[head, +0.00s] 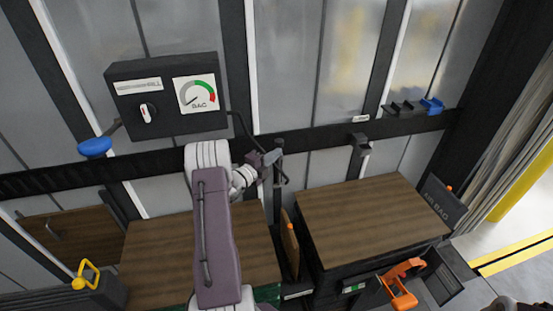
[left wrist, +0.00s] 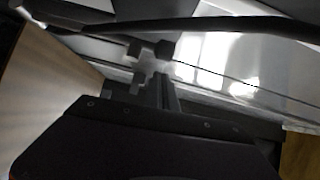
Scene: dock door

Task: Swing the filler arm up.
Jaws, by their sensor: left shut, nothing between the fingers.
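A slim dark arm with a hose, which looks like the filler arm (head: 279,165), hangs at the wall rail right of the gauge box. The hose (head: 241,130) runs to it from the box. My left gripper (head: 266,158) is shut and empty, right beside this arm; I cannot tell whether they touch. In the left wrist view a dark bar (left wrist: 190,25) crosses the top, but I cannot tell whether it is the hose or the arm. My left forearm hides part of the wall and left bench top. My right gripper does not show.
The gauge box (head: 168,97) with a knob and a blue-ended lever (head: 95,147) is on the wall at left. Two wooden-topped benches (head: 372,215) stand below. An orange tool (head: 402,285) is at lower right, a yellow handle (head: 86,274) at lower left.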

